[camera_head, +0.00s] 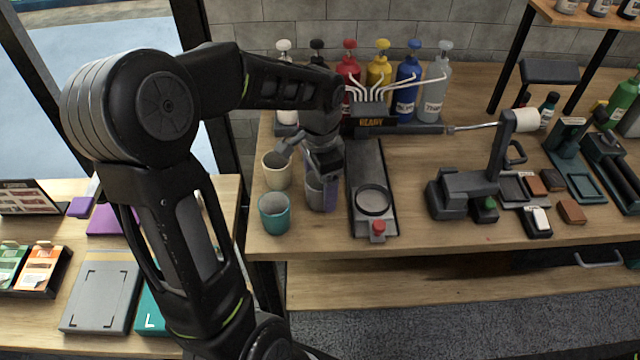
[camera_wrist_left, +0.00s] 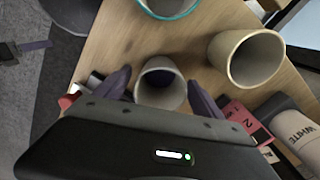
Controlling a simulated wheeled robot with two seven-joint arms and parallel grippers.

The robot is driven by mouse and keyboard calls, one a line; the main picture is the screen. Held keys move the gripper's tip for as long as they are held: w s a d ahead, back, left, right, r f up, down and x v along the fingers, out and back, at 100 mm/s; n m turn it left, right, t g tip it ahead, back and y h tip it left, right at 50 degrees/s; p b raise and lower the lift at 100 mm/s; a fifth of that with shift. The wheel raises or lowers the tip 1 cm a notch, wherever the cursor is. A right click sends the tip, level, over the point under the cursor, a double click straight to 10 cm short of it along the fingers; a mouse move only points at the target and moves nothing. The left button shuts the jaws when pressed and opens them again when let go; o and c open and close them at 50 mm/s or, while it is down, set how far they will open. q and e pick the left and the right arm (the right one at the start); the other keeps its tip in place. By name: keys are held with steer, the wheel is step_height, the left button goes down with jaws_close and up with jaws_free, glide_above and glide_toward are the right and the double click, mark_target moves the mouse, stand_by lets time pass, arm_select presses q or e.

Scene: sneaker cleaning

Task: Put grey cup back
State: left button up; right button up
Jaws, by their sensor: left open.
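The grey cup (camera_head: 314,192) stands upright near the left end of the wooden table, partly hidden behind my left gripper (camera_head: 312,172). In the left wrist view the grey cup (camera_wrist_left: 157,94) lies between the two purple-grey fingers of my open left gripper (camera_wrist_left: 160,78). Gaps show on both sides, and its dark inside is visible. A cream cup (camera_head: 277,172) and a teal cup (camera_head: 274,214) stand to its left. They also show in the wrist view, cream (camera_wrist_left: 229,62) at the right and teal (camera_wrist_left: 190,8) at the top. My right gripper is not in view.
A dark station plate (camera_head: 367,165) with a round ring (camera_head: 373,201) and a red button (camera_head: 378,227) stands just right of the grey cup. Several pump bottles (camera_head: 407,82) line the back behind a dispenser (camera_head: 372,122). The table's front edge (camera_head: 330,243) is close.

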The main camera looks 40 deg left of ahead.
arm_select(q)
steer(key=shift+r, duration=0.35)
step_height(320, 180, up, 12)
steer(key=shift+f, duration=0.15)
stand_by(0.8)
